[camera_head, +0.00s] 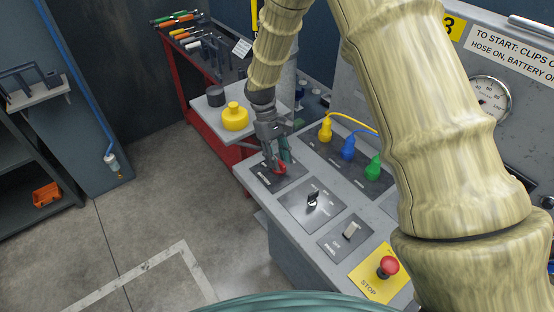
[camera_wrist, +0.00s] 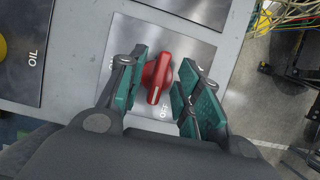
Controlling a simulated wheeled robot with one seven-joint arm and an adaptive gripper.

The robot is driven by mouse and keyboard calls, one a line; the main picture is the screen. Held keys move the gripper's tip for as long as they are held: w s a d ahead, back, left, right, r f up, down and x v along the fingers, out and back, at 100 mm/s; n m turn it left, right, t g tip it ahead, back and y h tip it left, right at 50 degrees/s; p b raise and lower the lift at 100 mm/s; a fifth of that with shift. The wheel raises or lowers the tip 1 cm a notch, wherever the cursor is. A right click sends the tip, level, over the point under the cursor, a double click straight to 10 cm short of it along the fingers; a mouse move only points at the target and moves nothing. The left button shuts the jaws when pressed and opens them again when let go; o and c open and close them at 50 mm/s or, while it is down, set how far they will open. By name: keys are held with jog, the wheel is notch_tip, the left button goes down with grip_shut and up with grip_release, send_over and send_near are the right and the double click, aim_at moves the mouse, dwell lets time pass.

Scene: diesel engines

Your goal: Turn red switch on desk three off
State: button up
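The red switch (camera_wrist: 157,78) is a rotary knob on a grey metal plate, with a pale mark on its lower end in the wrist view. An OFF label (camera_wrist: 165,112) is printed just below and right of that end. Another label at the left is partly hidden by a finger. My gripper (camera_wrist: 160,88) has its green-padded fingers apart, one on each side of the knob. The left finger is very close to it; I cannot tell if it touches. In the head view my gripper (camera_head: 275,152) reaches down over the red switch (camera_head: 280,169) at the desk's far end.
On the same desk are a key switch (camera_head: 313,198), a white toggle (camera_head: 351,230) and a red stop button (camera_head: 388,266). Yellow (camera_head: 325,131), blue (camera_head: 347,149) and green (camera_head: 373,168) plugs stand behind. A "3" sign (camera_head: 449,25) is on the panel. A yellow container (camera_head: 235,118) stands beyond.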

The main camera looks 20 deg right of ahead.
jog(key=v, duration=1.1)
jog(key=shift+r, duration=0.3)
jog(key=shift+w+a, duration=0.1)
jog(key=shift+w, duration=0.05)
